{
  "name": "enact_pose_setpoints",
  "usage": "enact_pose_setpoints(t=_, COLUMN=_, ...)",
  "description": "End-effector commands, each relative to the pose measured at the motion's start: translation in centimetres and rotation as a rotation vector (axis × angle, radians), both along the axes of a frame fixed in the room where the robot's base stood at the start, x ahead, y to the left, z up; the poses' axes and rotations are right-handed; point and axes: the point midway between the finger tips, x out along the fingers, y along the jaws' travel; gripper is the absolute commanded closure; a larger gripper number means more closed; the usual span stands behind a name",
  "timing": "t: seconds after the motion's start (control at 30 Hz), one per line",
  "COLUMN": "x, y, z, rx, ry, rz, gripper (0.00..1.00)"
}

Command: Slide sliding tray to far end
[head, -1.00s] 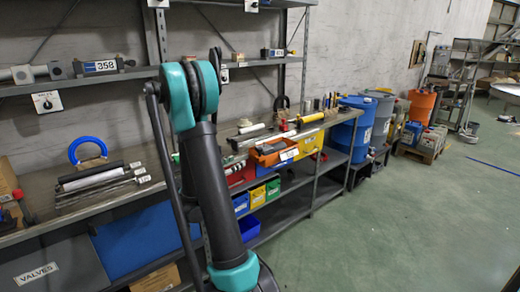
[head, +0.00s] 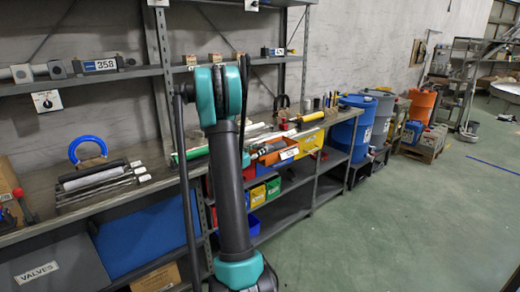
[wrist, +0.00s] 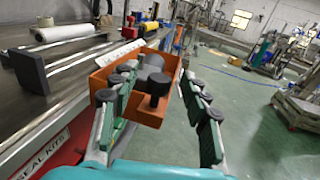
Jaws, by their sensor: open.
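An orange tray (wrist: 132,72) juts from the bench's front edge in the wrist view, with dark grey and black round parts in it. It may be the sliding tray; I cannot tell for sure. The head view shows an orange tray (head: 280,154) at the shelf's front, to the right of my arm. My gripper (wrist: 160,80) is open, its green-padded fingers on either side of the tray's near end in the picture. I cannot tell whether they touch it. Nothing is seen clamped between them.
The bench (wrist: 45,100) runs along the left, with metal rods on a black block (wrist: 27,70) and a white roll (wrist: 65,32). A red bin (wrist: 68,153) labelled SEAL KITS is below. Green floor (head: 420,215) is open at right.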

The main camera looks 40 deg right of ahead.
Motion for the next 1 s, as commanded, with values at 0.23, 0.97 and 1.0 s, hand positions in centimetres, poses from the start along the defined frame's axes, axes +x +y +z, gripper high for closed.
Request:
enact_pose_setpoints(t=0.23, x=0.5, y=-1.6, z=0.0, rx=0.000, ry=0.000, rz=0.000, gripper=0.54)
enact_pose_setpoints(t=0.97, x=0.5, y=-1.6, z=0.0, rx=0.000, ry=0.000, rz=0.000, gripper=1.00)
enact_pose_setpoints(t=1.0, x=0.5, y=-1.6, z=0.0, rx=0.000, ry=0.000, rz=0.000, gripper=1.00)
